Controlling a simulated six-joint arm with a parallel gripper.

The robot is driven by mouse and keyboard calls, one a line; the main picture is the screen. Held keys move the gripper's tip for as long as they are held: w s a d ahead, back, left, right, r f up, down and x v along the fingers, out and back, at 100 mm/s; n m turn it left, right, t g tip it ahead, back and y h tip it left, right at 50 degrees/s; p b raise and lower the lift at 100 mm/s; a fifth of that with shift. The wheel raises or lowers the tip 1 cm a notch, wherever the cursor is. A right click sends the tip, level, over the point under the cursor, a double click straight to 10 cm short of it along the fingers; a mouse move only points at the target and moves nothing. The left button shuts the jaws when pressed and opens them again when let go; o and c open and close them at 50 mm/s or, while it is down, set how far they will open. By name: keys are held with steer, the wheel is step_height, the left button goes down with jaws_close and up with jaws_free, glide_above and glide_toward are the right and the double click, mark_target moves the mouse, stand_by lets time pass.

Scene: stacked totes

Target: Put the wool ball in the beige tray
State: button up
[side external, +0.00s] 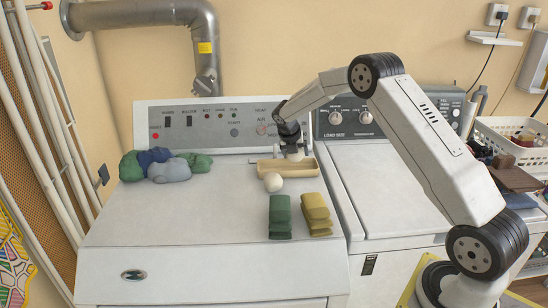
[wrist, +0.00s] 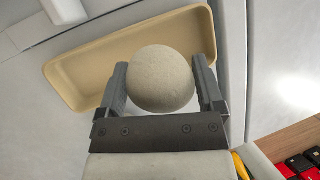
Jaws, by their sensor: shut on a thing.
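The wool ball (wrist: 161,79) is a pale, finely textured sphere held between the two dark fingers of my gripper (wrist: 160,70) in the wrist view. The beige tray (wrist: 75,65) is a long shallow tray behind the ball in that view, and the ball covers part of its right half. In the side view the tray (side external: 263,172) lies on the left machine's top near its control panel. My gripper (side external: 294,154) is over the tray there, pointing down. The held ball is too small to tell clearly there, and its height above the tray is unclear.
Another pale ball (side external: 273,182) rests just in front of the tray. A green folded stack (side external: 280,217) and a yellow one (side external: 316,214) stand nearer. Blue, grey and green bundles (side external: 168,170) lie at the left. The front left of the top is clear.

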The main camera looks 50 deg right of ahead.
mark_target(293, 161)
steer(key=shift+w+d+f, duration=0.1)
steer(key=shift+w+f, duration=0.1)
steer(key=shift+f, duration=0.05)
steer(key=shift+w+d+f, duration=0.1)
steer(key=shift+w+f, duration=0.15)
steer(key=shift+f, duration=1.55)
steer(key=shift+f, duration=0.1)
steer(key=o, duration=1.1)
steer(key=v, duration=1.2)
steer(key=shift+s, duration=0.1)
